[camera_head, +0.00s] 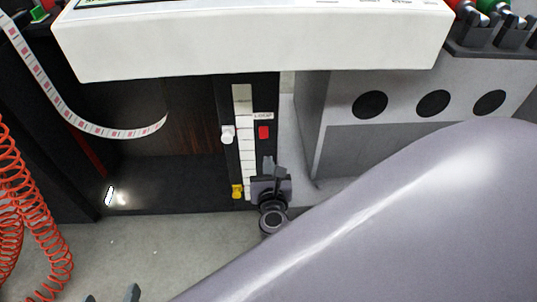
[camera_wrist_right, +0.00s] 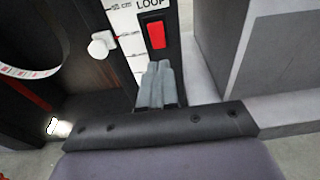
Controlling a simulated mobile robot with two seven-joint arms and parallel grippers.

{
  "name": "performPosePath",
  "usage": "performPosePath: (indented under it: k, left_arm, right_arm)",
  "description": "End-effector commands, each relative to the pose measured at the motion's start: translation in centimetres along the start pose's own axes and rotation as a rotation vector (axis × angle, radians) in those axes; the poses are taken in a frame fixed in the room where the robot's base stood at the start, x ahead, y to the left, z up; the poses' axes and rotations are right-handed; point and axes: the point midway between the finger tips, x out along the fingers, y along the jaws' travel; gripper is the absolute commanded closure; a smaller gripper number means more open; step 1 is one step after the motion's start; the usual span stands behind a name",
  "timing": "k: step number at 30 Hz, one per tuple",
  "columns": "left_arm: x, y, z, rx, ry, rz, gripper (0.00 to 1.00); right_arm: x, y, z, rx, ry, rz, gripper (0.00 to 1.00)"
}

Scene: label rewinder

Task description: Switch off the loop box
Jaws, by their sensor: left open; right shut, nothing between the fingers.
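The loop box (camera_head: 160,185) is a dark open box with a scale strip on its right edge. A red rocker switch (camera_head: 264,132) sits beside the strip under a label; it shows larger in the right wrist view (camera_wrist_right: 156,35), under the word LOOP. My right gripper (camera_head: 268,162) is shut and empty, its fingertips (camera_wrist_right: 158,66) just below the red switch. I cannot tell whether they touch the panel. My left gripper (camera_head: 112,294) is open at the bottom edge, only its fingertips showing. Whether the switch is on or off is unclear.
A white knob (camera_head: 227,134) and a yellow knob (camera_head: 237,191) stick out beside the scale. A label strip (camera_head: 95,128) hangs into the box. A white panel (camera_head: 250,40) overhangs above. A grey housing (camera_head: 345,150) stands right. Red coiled cable (camera_head: 20,225) hangs left.

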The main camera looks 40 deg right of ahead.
Motion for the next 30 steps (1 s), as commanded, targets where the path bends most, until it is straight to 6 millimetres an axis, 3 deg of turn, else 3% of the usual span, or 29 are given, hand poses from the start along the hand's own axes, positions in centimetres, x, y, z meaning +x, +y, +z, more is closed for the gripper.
performPosePath:
  k: [6, 15, 30]
  left_arm:
    - [1.8, 1.4, 0.7, -0.088, 0.035, 0.081, 0.20]
    - [2.7, 2.8, 0.5, -0.160, 0.063, 0.159, 0.20]
    - [2.7, 3.1, 0.2, -0.171, 0.072, 0.173, 0.20]
  right_arm:
    - [4.9, 0.0, -0.5, 0.002, -0.004, -0.001, 1.00]
    - [9.4, 0.0, 0.6, 0.002, -0.001, -0.001, 1.00]
    - [10.5, 0.0, 1.2, 0.001, 0.001, 0.000, 1.00]
